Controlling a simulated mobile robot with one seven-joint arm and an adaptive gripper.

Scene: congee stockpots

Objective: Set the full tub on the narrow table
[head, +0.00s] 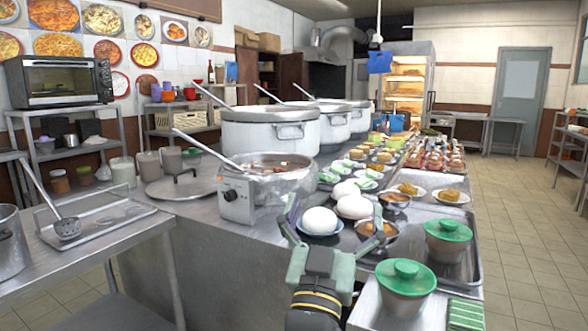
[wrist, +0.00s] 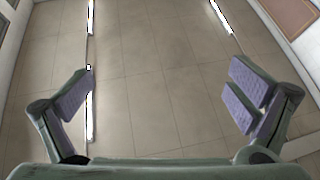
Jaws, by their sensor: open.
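My gripper (head: 333,214) is at the lower middle of the head view, fingers pointing up, open, with nothing seen between them. The wrist view shows its two spread fingers (wrist: 165,93) against what looks like the ceiling. Two tubs with green lids are to its right. The nearer tub (head: 405,291) stands on a narrow light-topped table (head: 366,312) at the bottom edge. The farther tub (head: 447,246) stands on the metal counter tray. Both lids are on, so I cannot tell which tub is full. Neither tub touches my gripper.
A long steel counter (head: 210,207) holds large stockpots (head: 270,130), a smaller pot (head: 268,182) with a ladle, and plates of buns. A green ridged pad (head: 466,313) lies beside the nearer tub. A left table (head: 100,255) holds a tray. Tiled floor (head: 530,220) is open at right.

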